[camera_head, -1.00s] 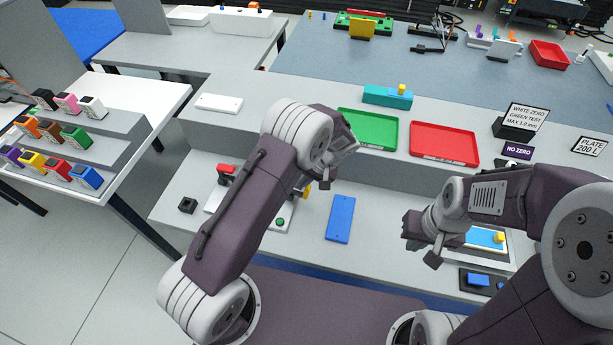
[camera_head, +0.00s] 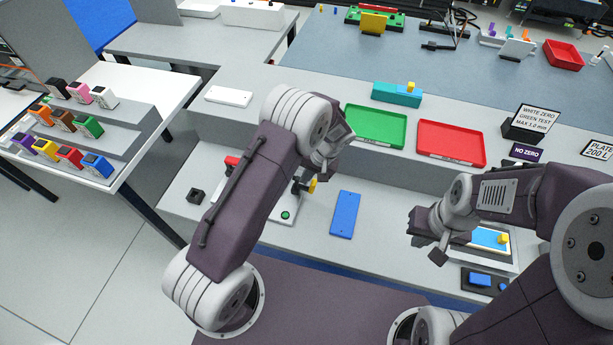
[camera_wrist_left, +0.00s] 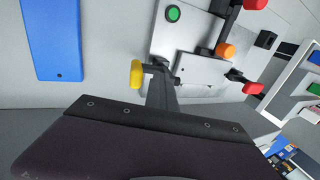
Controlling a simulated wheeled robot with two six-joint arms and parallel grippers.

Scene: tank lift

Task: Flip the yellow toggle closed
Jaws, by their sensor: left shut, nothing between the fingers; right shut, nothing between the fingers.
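The yellow toggle (camera_head: 312,185) stands at the right side of a grey fixture plate (camera_head: 285,207) on the lower bench shelf. In the left wrist view its yellow knob (camera_wrist_left: 136,74) is on a short dark lever. My left gripper (camera_wrist_left: 161,92) is shut and empty, just right of the yellow knob there; whether they touch is unclear. In the head view my left gripper (camera_head: 322,168) is close above the toggle and its fingertips are partly hidden. My right gripper (camera_head: 428,240) is shut and empty, well to the right, above the shelf.
The fixture also bears a green button (camera_wrist_left: 173,13), an orange knob (camera_wrist_left: 225,49) and red handles (camera_wrist_left: 252,87). A blue plate (camera_head: 344,214) lies to its right on the shelf. Green (camera_head: 376,126) and red (camera_head: 450,150) trays sit on the upper level.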

